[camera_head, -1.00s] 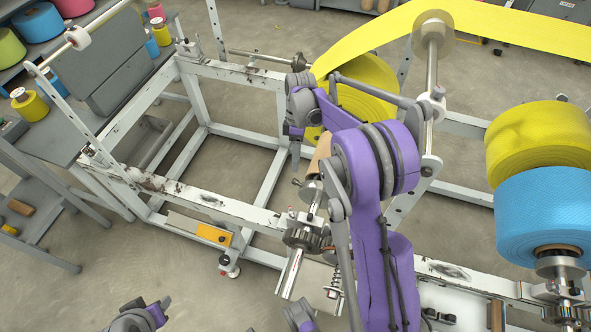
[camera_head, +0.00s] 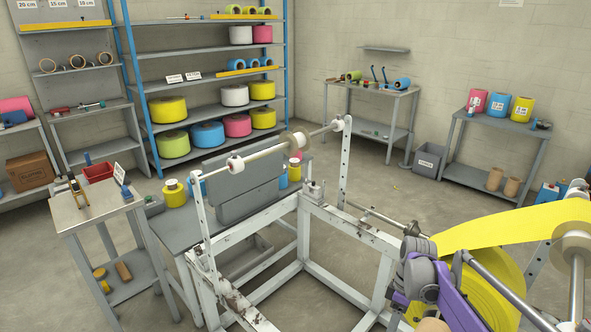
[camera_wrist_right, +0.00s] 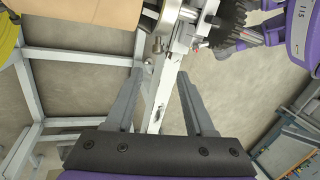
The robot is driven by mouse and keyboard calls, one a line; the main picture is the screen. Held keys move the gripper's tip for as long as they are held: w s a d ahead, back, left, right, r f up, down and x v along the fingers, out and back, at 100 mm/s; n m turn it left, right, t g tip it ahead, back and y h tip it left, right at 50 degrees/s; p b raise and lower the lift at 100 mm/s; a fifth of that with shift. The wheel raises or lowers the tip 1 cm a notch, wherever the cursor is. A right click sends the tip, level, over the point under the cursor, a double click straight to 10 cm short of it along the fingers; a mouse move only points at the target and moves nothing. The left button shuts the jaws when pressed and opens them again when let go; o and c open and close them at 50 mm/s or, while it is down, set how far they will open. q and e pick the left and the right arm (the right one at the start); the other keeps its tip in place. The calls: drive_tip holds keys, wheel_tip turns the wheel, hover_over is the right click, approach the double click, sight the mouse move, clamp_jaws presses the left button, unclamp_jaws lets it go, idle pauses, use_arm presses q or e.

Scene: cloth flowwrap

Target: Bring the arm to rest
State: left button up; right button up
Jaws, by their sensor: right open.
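My right gripper (camera_wrist_right: 160,76) is open in the right wrist view, with nothing between its two grey fingers. A white machine frame beam (camera_wrist_right: 160,105) shows behind the gap between the fingers. In the head view my purple right arm (camera_head: 455,305) is at the lower right, in front of the yellow roll (camera_head: 497,285). My left gripper is not visible in the head view.
The white machine frame (camera_head: 345,228) stands close by, with a roller shaft (camera_head: 265,154) above it. A yellow web (camera_head: 520,228) runs off the roll to the right. A grey side table (camera_head: 85,207) and loaded shelves (camera_head: 215,107) stand farther back.

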drive_tip(key=s+a+r+m+t+h+p, duration=0.1)
drive_tip(key=s+a+r+m+t, duration=0.3)
drive_tip(key=s, duration=0.6)
drive_tip(key=s+a+r+m+t+h+p, duration=0.1)
drive_tip(key=s+a+r+m+t+p, duration=0.3)
drive_tip(key=s+a, duration=0.3)
drive_tip(key=s+r+m, duration=0.1)
drive_tip(key=s, duration=0.2)
drive_tip(key=shift+s+a+m, duration=0.15)
drive_tip(key=shift+a+m, duration=0.2)
drive_tip(key=shift+m, duration=0.05)
